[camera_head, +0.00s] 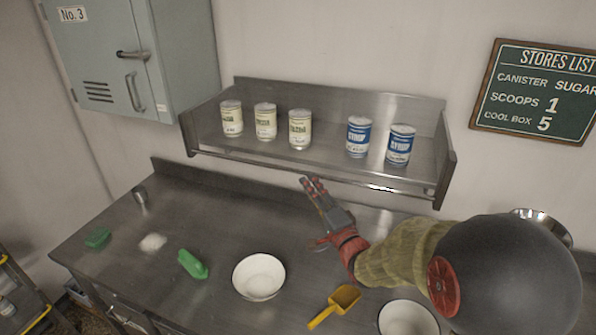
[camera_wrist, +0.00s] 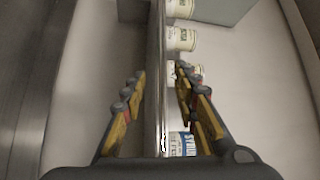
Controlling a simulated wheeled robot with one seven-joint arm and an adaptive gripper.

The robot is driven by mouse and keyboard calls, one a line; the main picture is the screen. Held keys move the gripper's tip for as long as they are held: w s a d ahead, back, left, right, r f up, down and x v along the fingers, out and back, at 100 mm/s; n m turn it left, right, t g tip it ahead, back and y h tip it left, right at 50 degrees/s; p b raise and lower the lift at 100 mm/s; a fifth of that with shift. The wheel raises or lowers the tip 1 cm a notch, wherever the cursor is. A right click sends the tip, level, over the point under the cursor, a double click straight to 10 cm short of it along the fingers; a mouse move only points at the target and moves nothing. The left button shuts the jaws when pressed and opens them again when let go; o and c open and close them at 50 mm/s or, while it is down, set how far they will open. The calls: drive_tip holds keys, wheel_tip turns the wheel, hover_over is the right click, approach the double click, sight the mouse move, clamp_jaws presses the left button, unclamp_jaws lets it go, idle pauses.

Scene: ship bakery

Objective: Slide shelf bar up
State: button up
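The shelf bar (camera_head: 380,187) is a thin metal rod along the front of the steel wall shelf (camera_head: 335,93), below its front edge. My gripper (camera_head: 309,182) is open just beneath and in front of the bar near its middle. In the wrist view the bar (camera_wrist: 156,50) runs top to bottom between the two open fingers (camera_wrist: 161,76) and touches neither that I can see. I cannot tell how deep it sits between them.
Several cans stand on the shelf, cream ones (camera_head: 265,121) left and blue ones (camera_head: 400,145) right. The counter below holds a white bowl (camera_head: 259,277), a yellow scoop (camera_head: 335,305) and a green item (camera_head: 193,265). A grey cabinet (camera_head: 135,60) hangs at left.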

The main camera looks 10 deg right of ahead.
sight(299, 173)
drive_tip(key=shift+p+x, duration=0.3)
drive_tip(key=shift+x, duration=3.6)
drive_tip(key=shift+c, duration=1.1)
clamp_jaws()
